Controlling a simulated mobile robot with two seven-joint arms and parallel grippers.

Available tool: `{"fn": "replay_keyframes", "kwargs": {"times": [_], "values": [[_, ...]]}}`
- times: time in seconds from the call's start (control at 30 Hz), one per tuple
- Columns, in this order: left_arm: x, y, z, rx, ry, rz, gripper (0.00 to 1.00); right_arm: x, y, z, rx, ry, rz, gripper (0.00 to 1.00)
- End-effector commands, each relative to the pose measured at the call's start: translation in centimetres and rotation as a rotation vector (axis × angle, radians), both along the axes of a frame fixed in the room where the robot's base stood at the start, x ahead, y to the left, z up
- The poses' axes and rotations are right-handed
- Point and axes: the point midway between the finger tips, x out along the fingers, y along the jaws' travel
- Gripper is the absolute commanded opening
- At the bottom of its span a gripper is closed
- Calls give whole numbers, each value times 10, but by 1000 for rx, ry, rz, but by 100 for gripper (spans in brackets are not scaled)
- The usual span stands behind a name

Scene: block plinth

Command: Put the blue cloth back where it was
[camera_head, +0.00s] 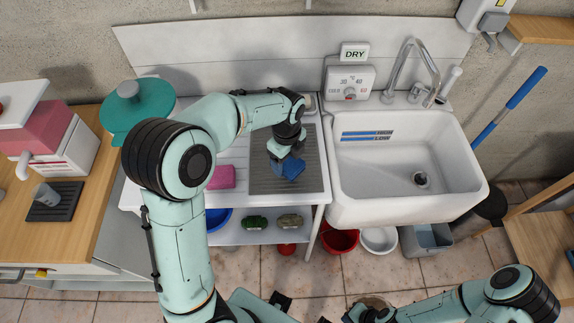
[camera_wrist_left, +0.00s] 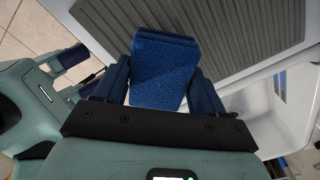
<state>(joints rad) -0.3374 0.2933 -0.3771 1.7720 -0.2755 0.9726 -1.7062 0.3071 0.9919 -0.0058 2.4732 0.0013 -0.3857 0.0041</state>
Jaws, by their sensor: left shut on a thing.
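The blue cloth (camera_head: 292,168) is folded into a small block between the fingers of my left gripper (camera_head: 284,160), over the grey ribbed drainboard (camera_head: 270,185). In the left wrist view the cloth (camera_wrist_left: 165,75) sits between the two dark blue fingers of the left gripper (camera_wrist_left: 160,90), with the ribbed drainboard (camera_wrist_left: 235,40) beyond it. I cannot tell whether the cloth touches the board. My right arm lies low at the bottom right of the head view; its gripper (camera_head: 356,312) is at the bottom edge, and its fingers are not clear.
A pink sponge or cloth (camera_head: 222,177) lies left of the drainboard. The white sink (camera_head: 400,205) is to the right, under a "DRY" sign (camera_head: 355,52). Red (camera_head: 340,241) and white (camera_head: 379,240) bowls are below.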

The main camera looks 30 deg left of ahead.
Motion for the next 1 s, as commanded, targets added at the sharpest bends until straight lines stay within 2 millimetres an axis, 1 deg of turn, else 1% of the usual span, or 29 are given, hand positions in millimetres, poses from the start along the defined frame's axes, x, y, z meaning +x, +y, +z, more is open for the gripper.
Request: {"fn": "replay_keyframes", "kwargs": {"times": [0.03,0.1,0.2,0.57,0.6,0.67,0.7,1.0], "values": [[-2,0,-11,0,6,0,46,-1,0,-2,-1,2,0,0],[-1,0,-22,1,7,2,46,-2,0,-3,0,2,0,0],[-1,0,-31,0,3,2,46,-3,0,-4,0,3,0,0],[-1,0,-34,0,2,1,46,-4,0,-6,0,4,0,0],[-1,0,-35,0,2,1,73,-4,0,-6,0,4,0,0],[0,0,-34,0,2,1,93,-4,0,-6,0,4,0,0],[0,0,-34,0,2,1,95,-4,0,-6,0,4,0,0],[0,0,-32,0,1,1,95,-3,0,-4,0,2,0,0]]}}
